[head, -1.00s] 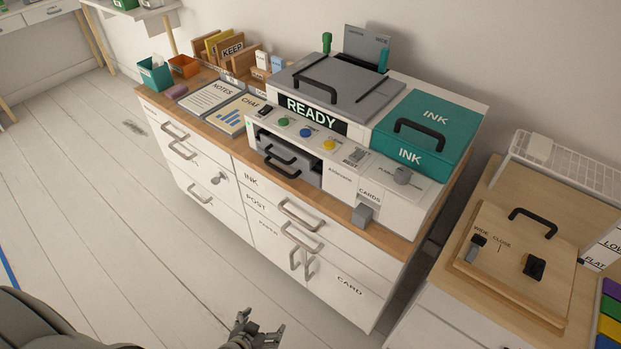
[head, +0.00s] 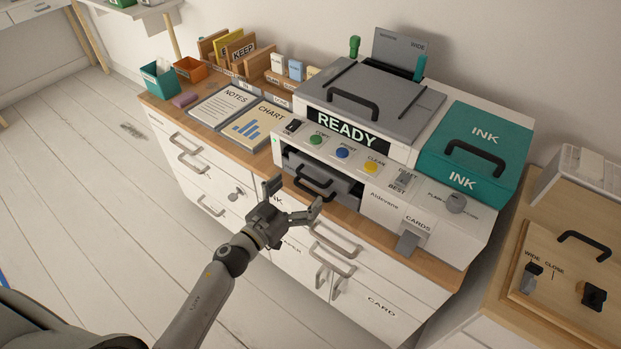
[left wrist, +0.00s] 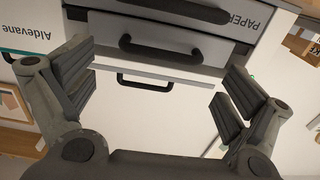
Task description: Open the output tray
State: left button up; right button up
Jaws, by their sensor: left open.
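The white printer (head: 385,205) stands on the cabinet, with a front opening holding grey tray fronts (head: 345,185). Black bar handles (head: 318,181) sit one above the other there; no label I can read says which is the output tray. In the left wrist view a grey front with a black handle (left wrist: 160,46) lies between and beyond the fingers, with a second handle (left wrist: 180,9) at the top edge and a thinner one (left wrist: 145,83) lower. My left gripper (head: 295,198) is open and empty, in front of the trays and apart from the handles. My right gripper is out of view.
The teal INK lid (head: 475,150) and grey scanner lid (head: 370,100) top the printer. A CARDS slot piece (head: 409,243) juts out at right. NOTES (head: 228,103) and CHART (head: 262,125) boards lie left. Cabinet drawer handles (head: 333,246) stick out below.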

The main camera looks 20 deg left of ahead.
aim_at(310, 179)
pick_arm(q)
jog(key=x, duration=0.5)
jog(key=shift+w+f, duration=0.1)
jog(key=shift+w, duration=0.1)
jog(key=c, duration=1.3)
jog(key=shift+o, duration=0.2)
jog(key=shift+s, duration=0.25)
jog(key=p+v, duration=0.4)
jog(key=v, duration=1.9)
jog(key=shift+s+r+p, duration=0.15)
jog(key=shift+r+p, duration=0.05)
jog(key=shift+p, duration=0.2)
jog(key=shift+s+a, duration=0.15)
jog(key=shift+s, duration=0.05)
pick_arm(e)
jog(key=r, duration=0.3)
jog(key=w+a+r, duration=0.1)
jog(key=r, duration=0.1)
